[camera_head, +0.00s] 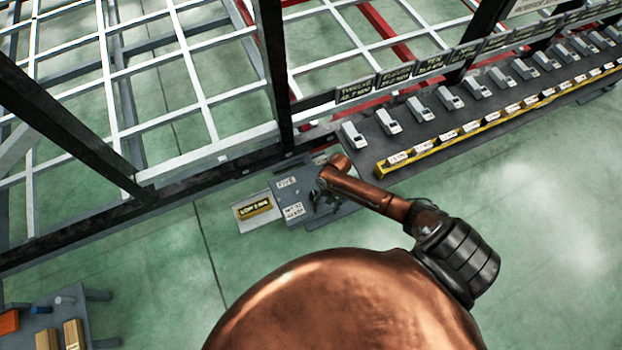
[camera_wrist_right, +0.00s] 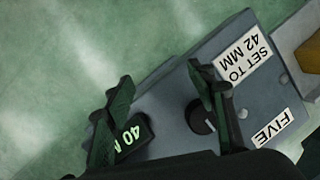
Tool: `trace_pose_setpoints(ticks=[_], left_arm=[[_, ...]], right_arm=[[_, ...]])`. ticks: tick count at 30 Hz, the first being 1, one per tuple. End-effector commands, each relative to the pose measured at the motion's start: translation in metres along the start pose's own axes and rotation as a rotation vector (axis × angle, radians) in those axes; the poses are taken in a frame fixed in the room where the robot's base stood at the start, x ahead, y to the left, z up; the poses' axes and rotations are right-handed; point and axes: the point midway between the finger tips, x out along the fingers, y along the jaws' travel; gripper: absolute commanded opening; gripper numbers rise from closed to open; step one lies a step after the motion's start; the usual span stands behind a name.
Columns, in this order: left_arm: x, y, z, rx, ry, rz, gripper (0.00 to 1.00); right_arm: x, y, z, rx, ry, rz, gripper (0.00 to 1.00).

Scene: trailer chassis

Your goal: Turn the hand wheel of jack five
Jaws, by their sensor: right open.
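The grey block of jack five (camera_head: 302,184) stands beside the dark frame in the head view, with labels "FIVE" and "SET TO 42 MM". It also shows in the right wrist view (camera_wrist_right: 180,85). A dark round knob, apparently the hand wheel (camera_wrist_right: 200,118), sits on it, partly hidden behind one finger. A small black display (camera_wrist_right: 130,138) shows green "40" and a cut-off letter, partly covered by the other finger. My right gripper (camera_wrist_right: 158,78) is open over the block, its fingers spread and empty. In the head view the right gripper (camera_head: 322,200) is small and dark against the block.
A yellow label (camera_head: 254,209) on a pale plate lies left of the block. A dark rack with several grey devices (camera_head: 450,98) runs to the right. White lattice and dark beams (camera_head: 60,125) stand behind. A small table (camera_head: 55,335) is at lower left. Green floor is clear between.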

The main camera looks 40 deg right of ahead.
Motion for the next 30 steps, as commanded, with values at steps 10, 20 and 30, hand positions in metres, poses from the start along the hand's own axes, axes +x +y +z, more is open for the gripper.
trace_pose_setpoints(ticks=[10,20,30], left_arm=[[0.029,0.007,0.020,-0.002,-0.029,0.010,0.40],[0.030,0.011,0.019,-0.001,-0.032,0.016,0.40],[-0.012,0.023,-0.004,0.000,-0.031,0.033,0.40]], right_arm=[[-0.057,-0.033,-0.063,0.276,-0.068,0.013,0.51],[-0.070,-0.043,-0.077,0.382,-0.097,0.015,0.51],[-0.029,-0.043,-0.073,0.380,-0.097,0.016,0.51]])
